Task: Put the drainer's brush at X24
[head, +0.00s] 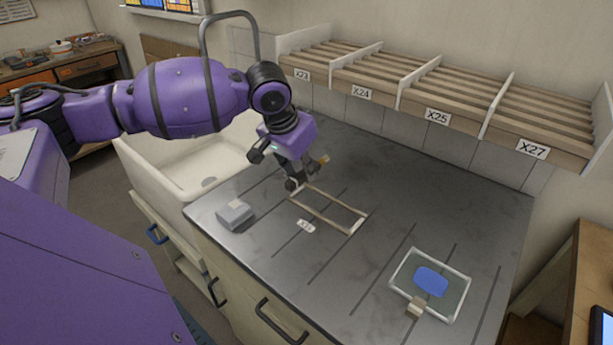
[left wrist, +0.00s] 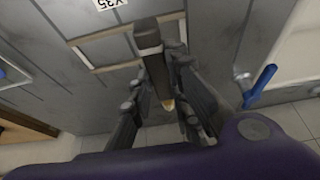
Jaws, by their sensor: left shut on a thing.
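My left gripper (head: 307,178) is shut on the brush (left wrist: 150,45), above the far left end of a wooden frame on the grey counter. In the left wrist view the brush is a dark bar with a tan tip, held between the fingers of the gripper (left wrist: 165,105). In the head view only a small tan-orange end of the brush (head: 323,160) shows past the fingers. The X24 label (head: 361,92) is on the front of a slatted wall rack bay, up and right of the gripper. My right gripper is not in view.
The pale wooden frame (head: 314,221) lies by a label (head: 306,226) reading X35 in the wrist view. White dividers (head: 418,68) separate the bays. A sink (head: 160,180) adjoins the counter.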

